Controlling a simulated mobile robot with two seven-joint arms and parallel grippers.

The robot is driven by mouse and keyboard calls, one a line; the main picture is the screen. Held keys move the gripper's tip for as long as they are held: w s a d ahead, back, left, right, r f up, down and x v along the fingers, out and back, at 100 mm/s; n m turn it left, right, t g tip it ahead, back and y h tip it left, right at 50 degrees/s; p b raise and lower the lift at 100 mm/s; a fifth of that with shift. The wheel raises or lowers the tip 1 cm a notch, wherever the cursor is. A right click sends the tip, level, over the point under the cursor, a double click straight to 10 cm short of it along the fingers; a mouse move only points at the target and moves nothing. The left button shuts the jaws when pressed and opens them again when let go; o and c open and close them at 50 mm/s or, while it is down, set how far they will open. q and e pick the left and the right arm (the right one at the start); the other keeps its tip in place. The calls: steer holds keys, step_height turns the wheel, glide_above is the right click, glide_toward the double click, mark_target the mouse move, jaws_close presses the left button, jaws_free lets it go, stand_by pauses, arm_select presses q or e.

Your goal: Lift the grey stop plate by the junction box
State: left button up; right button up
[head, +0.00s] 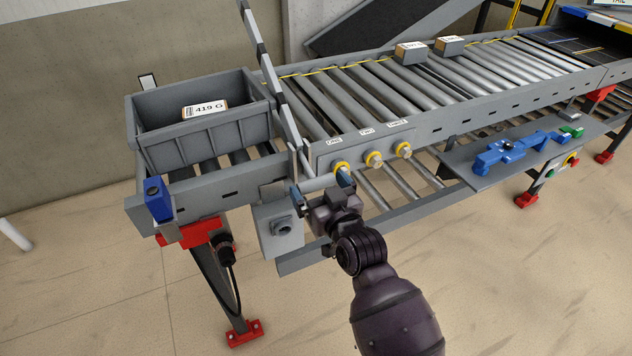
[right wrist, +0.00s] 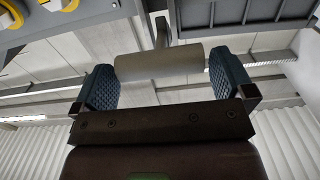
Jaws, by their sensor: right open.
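The grey stop plate (head: 270,62) stands tilted across the conveyor's left end, between the rollers and the grey bin. The grey junction box (head: 281,229) hangs below the frame. My right gripper (head: 322,188) is open just right of the junction box, at a grey cylindrical handle (head: 319,182) below the plate. In the right wrist view, the handle (right wrist: 160,62) lies crosswise between the two blue finger pads of my right gripper (right wrist: 162,84). A thin stem rises behind it. The jaws are not closed on it; whether a pad touches it is unclear. My left gripper is out of view.
A grey bin (head: 211,134) holds a box labelled 419 G (head: 205,108). Yellow-ringed buttons (head: 373,159) line the conveyor side close to my right gripper. Two boxes sit on the far rollers (head: 490,62). A side shelf (head: 480,176) holds blue parts. The floor in front is clear.

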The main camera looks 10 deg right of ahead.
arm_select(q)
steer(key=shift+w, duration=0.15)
arm_select(e)
steer(key=shift+x, duration=0.9)
steer(key=shift+c, duration=0.5)
steer(key=c, duration=1)
steer(key=shift+f+b, duration=0.55)
steer(key=shift+b, duration=0.05)
steer(key=w+f+t+b, duration=0.1)
steer(key=t+b, duration=0.1)
steer(key=b, duration=0.1)
steer(key=f+t+y+b, duration=0.1)
steer(key=t+b, duration=0.1)
steer(key=b, duration=0.1)
steer(key=w+f+t+y+b, duration=0.1)
steer(key=f+t+b, duration=0.1)
steer(key=b, duration=0.1)
steer(key=shift+w+a+f+t, duration=0.1)
steer(key=shift+w+a+t, duration=0.2)
steer(key=shift+a, duration=0.1)
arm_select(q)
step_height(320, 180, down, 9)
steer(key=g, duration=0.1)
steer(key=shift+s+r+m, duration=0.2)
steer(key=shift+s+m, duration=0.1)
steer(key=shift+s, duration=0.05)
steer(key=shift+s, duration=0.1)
